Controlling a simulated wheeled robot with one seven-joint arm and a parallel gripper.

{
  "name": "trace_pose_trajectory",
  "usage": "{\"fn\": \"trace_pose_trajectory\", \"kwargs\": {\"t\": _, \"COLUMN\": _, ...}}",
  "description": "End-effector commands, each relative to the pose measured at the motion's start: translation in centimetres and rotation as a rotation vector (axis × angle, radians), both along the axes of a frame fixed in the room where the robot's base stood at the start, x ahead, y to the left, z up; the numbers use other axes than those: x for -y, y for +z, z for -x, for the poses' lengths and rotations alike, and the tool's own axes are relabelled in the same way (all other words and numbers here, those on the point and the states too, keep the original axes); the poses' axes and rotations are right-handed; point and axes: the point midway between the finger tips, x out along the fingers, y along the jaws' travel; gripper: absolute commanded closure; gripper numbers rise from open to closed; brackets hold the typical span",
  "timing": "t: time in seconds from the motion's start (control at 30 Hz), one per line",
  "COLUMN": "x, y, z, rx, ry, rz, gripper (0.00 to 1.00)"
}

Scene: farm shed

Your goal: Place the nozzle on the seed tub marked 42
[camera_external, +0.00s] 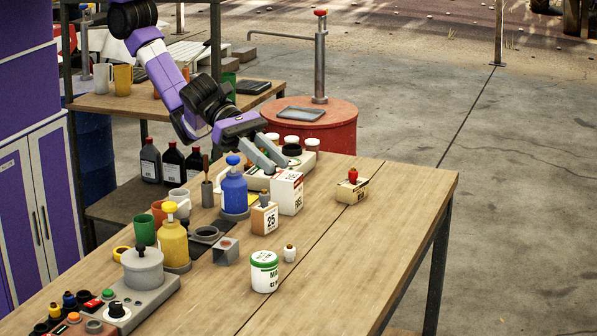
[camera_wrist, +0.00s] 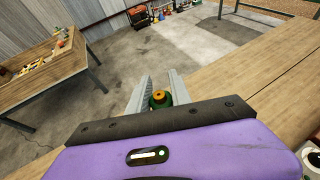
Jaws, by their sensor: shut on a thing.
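My gripper (camera_external: 273,157) reaches over the far part of the wooden table, its fingers slanting down to the right. In the wrist view my gripper (camera_wrist: 158,88) is shut on a small dark green nozzle with an orange top (camera_wrist: 158,97). I cannot make out the nozzle in the external view. No marking 42 is readable. A small tan box (camera_external: 264,218) reads 25. Another tan box with a red top piece (camera_external: 352,190) stands at the right; its number is too small to read.
A white carton (camera_external: 287,192) stands just below my fingers. A blue bottle (camera_external: 234,192), a yellow bottle (camera_external: 173,243) and a white tub with a green lid (camera_external: 264,274) stand nearby. A tray with several lidded jars (camera_external: 268,177) lies behind. The table's right part is mostly clear.

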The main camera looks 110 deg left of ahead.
Motion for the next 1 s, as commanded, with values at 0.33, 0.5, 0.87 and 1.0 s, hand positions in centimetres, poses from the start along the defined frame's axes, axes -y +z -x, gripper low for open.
{"fn": "trace_pose_trajectory", "kwargs": {"t": 0.33, "x": -0.7, "y": -5.1, "z": 0.2, "rx": -0.005, "ry": -0.002, "rz": -0.001, "gripper": 1.00}}
{"fn": "trace_pose_trajectory", "kwargs": {"t": 0.5, "x": -0.7, "y": -9.2, "z": 0.2, "rx": -0.005, "ry": -0.002, "rz": -0.002, "gripper": 1.00}}
{"fn": "trace_pose_trajectory", "kwargs": {"t": 0.87, "x": -0.6, "y": -16.1, "z": 0.2, "rx": 0.000, "ry": -0.003, "rz": 0.001, "gripper": 1.00}}
{"fn": "trace_pose_trajectory", "kwargs": {"t": 1.0, "x": -0.6, "y": -16.9, "z": 0.1, "rx": 0.001, "ry": -0.003, "rz": 0.001, "gripper": 1.00}}
